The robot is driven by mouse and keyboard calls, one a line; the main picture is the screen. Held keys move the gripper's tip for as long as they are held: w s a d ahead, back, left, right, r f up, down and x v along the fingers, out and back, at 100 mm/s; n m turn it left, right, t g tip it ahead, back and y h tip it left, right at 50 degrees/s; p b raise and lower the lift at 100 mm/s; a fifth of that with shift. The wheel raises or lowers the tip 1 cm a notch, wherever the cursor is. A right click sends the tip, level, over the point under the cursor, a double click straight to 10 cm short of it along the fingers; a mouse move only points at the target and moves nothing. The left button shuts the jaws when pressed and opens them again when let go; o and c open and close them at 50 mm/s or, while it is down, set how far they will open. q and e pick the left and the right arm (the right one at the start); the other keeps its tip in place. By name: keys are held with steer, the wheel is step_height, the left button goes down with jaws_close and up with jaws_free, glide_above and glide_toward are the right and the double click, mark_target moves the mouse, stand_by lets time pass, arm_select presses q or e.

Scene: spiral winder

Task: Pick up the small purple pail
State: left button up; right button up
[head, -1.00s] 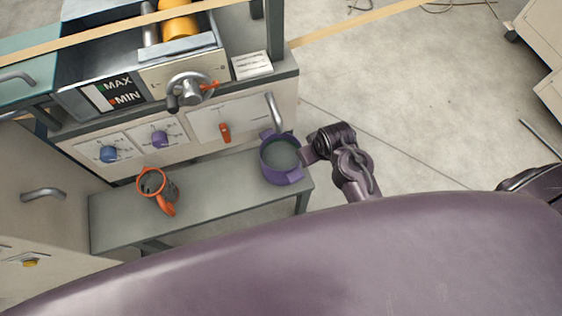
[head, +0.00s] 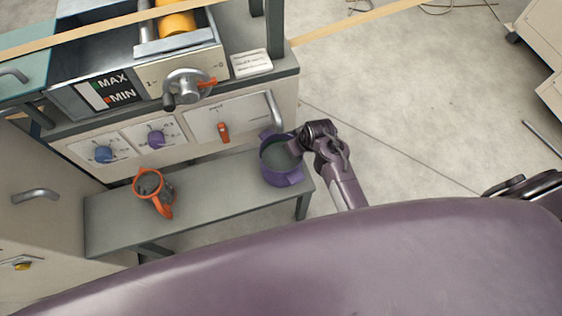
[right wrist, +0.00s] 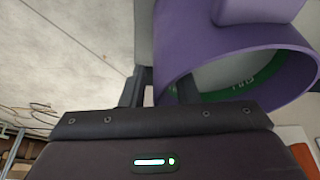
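The small purple pail (head: 281,174) stands upright on the right end of the low grey bench in the head view. It has tabs on its rim and a grey inside. My right gripper (head: 296,143) is at its right rim. In the right wrist view the purple pail (right wrist: 235,55) fills the upper right, and my right gripper (right wrist: 162,82) has its fingers apart, one outside the pail wall and one inside its opening. A small gap shows between the outer finger and the wall. My left gripper is not in view.
The grey bench (head: 225,185) also bears an orange-rimmed jug (head: 150,187) on the left. Behind it stands a machine panel (head: 195,128) with knobs and a crank (head: 188,88). The floor to the right is mostly clear.

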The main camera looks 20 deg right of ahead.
jaws_close()
stand_by(1.4)
steer(key=shift+w+r, duration=0.1)
steer(key=shift+r, duration=0.05)
